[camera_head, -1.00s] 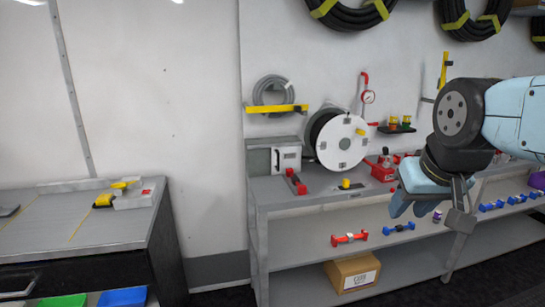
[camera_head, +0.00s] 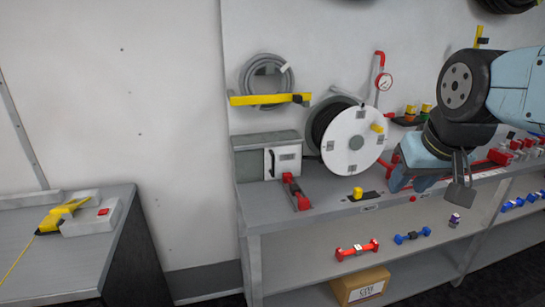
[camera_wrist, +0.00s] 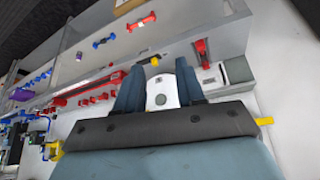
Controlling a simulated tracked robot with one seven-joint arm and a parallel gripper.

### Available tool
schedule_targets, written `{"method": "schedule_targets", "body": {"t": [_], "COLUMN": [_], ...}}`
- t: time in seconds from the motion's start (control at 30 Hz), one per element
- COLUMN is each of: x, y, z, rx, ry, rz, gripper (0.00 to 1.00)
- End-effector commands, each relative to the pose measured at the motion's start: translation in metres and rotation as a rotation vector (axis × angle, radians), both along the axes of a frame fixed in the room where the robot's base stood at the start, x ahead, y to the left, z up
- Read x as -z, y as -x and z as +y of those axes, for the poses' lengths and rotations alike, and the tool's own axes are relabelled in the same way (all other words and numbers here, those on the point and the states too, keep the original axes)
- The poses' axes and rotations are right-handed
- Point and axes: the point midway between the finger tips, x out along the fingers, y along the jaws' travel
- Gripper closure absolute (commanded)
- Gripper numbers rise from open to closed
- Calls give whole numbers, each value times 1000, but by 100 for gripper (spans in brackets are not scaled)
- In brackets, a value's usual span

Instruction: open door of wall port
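A grey box with a white door (camera_head: 284,160) and a dark handle stands at the left end of the bench, against the wall. It looks like the wall port, and its door looks closed. My gripper (camera_head: 425,186) is above the bench edge, to the right of the box and the hose reel, apart from both. In the wrist view my gripper (camera_wrist: 158,78) has its two blue fingers spread and nothing held; the reel shows beyond them.
The white hose reel (camera_head: 352,142) stands between the box and my gripper. A red clamp-like part (camera_head: 296,192) lies in front of the box. A yellow bracket (camera_head: 268,99) with a coiled hose is above. A side table (camera_head: 60,250) is at left, with open floor between.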

Motion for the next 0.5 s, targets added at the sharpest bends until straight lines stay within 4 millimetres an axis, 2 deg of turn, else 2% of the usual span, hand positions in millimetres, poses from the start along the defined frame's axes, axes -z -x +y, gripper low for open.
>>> {"method": "schedule_targets", "body": {"t": [0.37, 0.5], "x": [0, 3], "y": [-1, -20], "z": [0, 2], "rx": [-1, -16], "ry": [0, 3], "rz": [-2, -27], "gripper": [62, 62]}}
